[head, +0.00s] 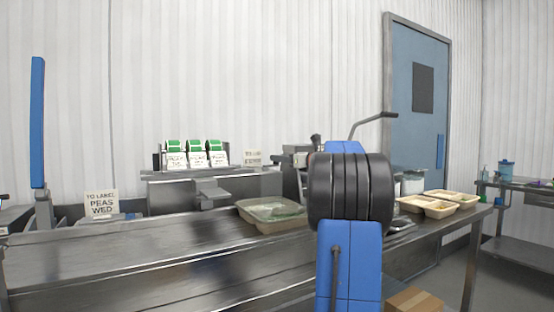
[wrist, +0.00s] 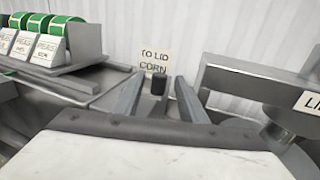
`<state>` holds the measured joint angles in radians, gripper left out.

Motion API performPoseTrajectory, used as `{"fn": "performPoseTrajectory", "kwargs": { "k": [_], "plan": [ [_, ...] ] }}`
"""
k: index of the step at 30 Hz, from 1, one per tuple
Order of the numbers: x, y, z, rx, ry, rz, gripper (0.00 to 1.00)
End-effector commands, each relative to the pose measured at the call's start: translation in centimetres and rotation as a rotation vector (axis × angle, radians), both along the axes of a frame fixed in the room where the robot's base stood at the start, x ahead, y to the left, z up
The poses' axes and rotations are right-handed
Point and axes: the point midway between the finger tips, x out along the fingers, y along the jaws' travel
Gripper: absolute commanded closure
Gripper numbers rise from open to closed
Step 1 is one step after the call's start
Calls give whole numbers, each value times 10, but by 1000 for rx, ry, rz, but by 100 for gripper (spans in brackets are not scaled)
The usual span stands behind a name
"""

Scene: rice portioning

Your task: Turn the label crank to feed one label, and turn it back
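In the wrist view my gripper (wrist: 160,77) has its two grey fingers apart, with nothing clasped between them. A short dark upright knob (wrist: 158,85), which looks like the crank's handle, shows between the fingers, with a gap on each side. Whether it stands level with the fingertips or beyond them I cannot tell. The crank's arm is not clearly visible. Green label rolls (wrist: 62,25) with printed white cards stand to the left; they also show in the head view (head: 197,146) on a metal stand. In the head view my arm hides the gripper.
A "TO LID CORN" sign (wrist: 154,61) stands behind the knob. A metal machine frame (wrist: 255,80) is close on the right. On the steel counter (head: 130,262) are a covered tray (head: 268,226) and several pale trays (head: 438,206). A "PEAS WED" sign (head: 101,205) stands left.

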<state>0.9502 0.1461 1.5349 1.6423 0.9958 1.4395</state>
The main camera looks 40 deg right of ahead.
Motion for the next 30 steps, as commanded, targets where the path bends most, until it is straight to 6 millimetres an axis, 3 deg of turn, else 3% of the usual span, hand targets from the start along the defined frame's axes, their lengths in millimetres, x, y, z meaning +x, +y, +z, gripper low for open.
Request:
{"fn": "performPoseTrajectory", "kwargs": {
  "k": [12,18,24,30],
  "plan": [
    [-86,-4,1,-1,0,-3,61],
    [-119,-5,0,0,-1,-2,61],
    [-137,-6,0,0,-1,-1,61],
    [-141,-6,0,0,-1,0,61]
  ]
}}
